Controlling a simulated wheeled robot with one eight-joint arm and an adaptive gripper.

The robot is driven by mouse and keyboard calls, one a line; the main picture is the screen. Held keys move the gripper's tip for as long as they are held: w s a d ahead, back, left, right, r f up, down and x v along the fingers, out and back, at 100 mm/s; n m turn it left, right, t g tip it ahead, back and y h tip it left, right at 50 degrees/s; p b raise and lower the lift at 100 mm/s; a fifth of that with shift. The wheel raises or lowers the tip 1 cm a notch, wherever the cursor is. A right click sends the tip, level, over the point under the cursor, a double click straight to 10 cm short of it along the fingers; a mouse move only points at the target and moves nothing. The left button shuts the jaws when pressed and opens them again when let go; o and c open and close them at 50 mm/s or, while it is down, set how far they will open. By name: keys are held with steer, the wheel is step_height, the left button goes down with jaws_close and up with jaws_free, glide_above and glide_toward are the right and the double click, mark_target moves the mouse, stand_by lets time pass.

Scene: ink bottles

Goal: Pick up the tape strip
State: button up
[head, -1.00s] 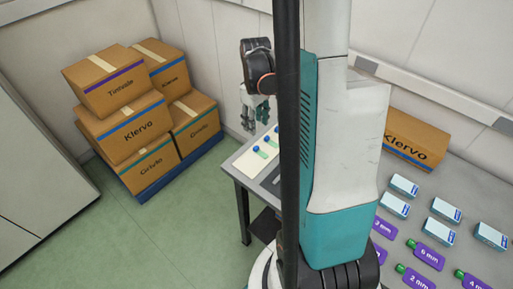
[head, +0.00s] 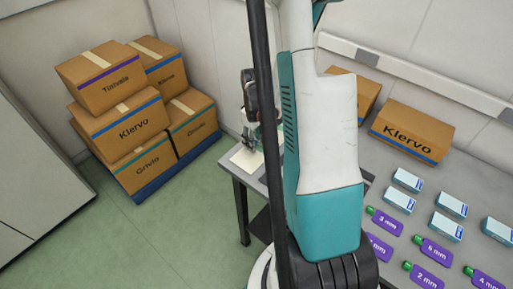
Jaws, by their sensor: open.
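My gripper (head: 251,138) is open and hangs over the near-left end of the grey table, partly hidden by my own column and arm. A cream sheet or board (head: 240,160) lies on the table just below it, mostly covered from view. I cannot make out a tape strip; whatever lies on the cream board is hidden behind my gripper and arm. I cannot tell whether the fingers touch the board.
Purple labelled pieces with green caps (head: 433,252) and several light-blue boxes (head: 452,205) lie on the table at right. A Klervo carton (head: 411,131) stands behind them, another beside it. Stacked cartons (head: 133,124) sit on a blue pallet (head: 180,168) at left. The green floor is clear.

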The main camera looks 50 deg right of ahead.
steer(key=c, duration=0.8)
steer(key=shift+o, duration=0.2)
